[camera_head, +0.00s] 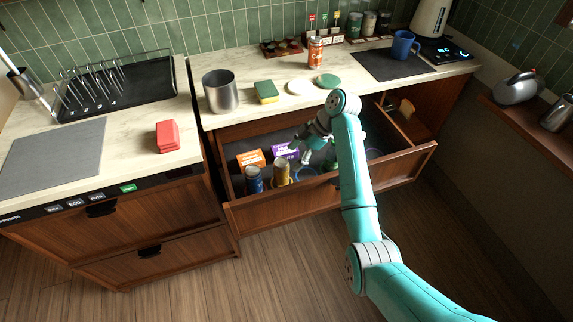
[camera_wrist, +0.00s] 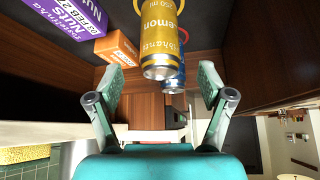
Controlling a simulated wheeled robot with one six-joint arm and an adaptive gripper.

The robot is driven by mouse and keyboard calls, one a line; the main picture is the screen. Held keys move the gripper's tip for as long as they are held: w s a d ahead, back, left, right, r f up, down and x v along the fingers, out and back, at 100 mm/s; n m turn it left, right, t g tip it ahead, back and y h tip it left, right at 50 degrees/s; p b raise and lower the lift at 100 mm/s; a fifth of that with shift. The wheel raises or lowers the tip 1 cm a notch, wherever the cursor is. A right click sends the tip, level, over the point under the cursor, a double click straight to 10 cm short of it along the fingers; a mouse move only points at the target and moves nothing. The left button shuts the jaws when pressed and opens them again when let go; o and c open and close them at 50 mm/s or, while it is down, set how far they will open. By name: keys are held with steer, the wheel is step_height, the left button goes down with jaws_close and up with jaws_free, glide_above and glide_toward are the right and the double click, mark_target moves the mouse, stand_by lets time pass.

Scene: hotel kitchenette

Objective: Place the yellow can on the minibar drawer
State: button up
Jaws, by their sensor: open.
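The yellow can (camera_head: 282,173) stands in the open minibar drawer (camera_head: 330,202), near its left end. In the wrist view, the yellow can (camera_wrist: 162,42) with lemon lettering lies ahead of the fingers, roughly centred between them. My gripper (camera_head: 299,151) is over the drawer, just behind and to the right of the can. In the wrist view, my gripper (camera_wrist: 161,86) has its two fingers spread wide, with nothing held. My arm hides part of the drawer's middle.
Beside the yellow can are a blue can (camera_head: 254,180), an orange box (camera_head: 250,159) and a purple nuts box (camera_head: 285,151). A green object is partly hidden behind my arm. The counter above holds a steel cup (camera_head: 220,92), a sponge (camera_head: 266,92) and an orange can (camera_head: 315,53).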

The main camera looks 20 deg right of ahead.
steer(key=shift+v, duration=1.9)
steer(key=shift+f, duration=0.1)
